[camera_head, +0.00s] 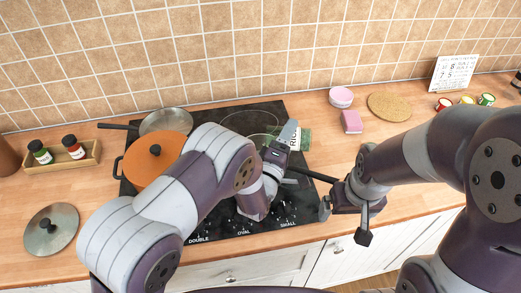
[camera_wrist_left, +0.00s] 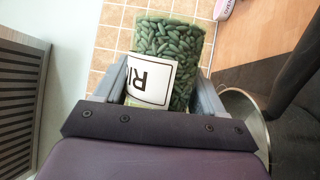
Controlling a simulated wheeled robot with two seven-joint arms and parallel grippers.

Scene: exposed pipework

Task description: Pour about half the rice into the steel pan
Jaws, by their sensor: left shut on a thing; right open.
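My left gripper (camera_head: 281,146) is shut on a clear rice jar (camera_head: 303,139) with a white label, held over the hob. In the left wrist view, the rice jar (camera_wrist_left: 170,50) sits between the fingers, with green grains visible inside. In the head view its label reads sideways, so the jar looks tilted. A steel pan (camera_wrist_left: 246,106) shows partly at the right of the left wrist view; its dark handle (camera_head: 308,173) points right in the head view, and my left arm hides its body. Any rice in it cannot be seen. My right gripper (camera_head: 344,221) is open and empty near the handle's end.
An orange lidded pot (camera_head: 152,165) and another shallow metal pan (camera_head: 167,121) stand on the hob's left side. A glass lid (camera_head: 50,230) and spice rack (camera_head: 64,157) lie further left.

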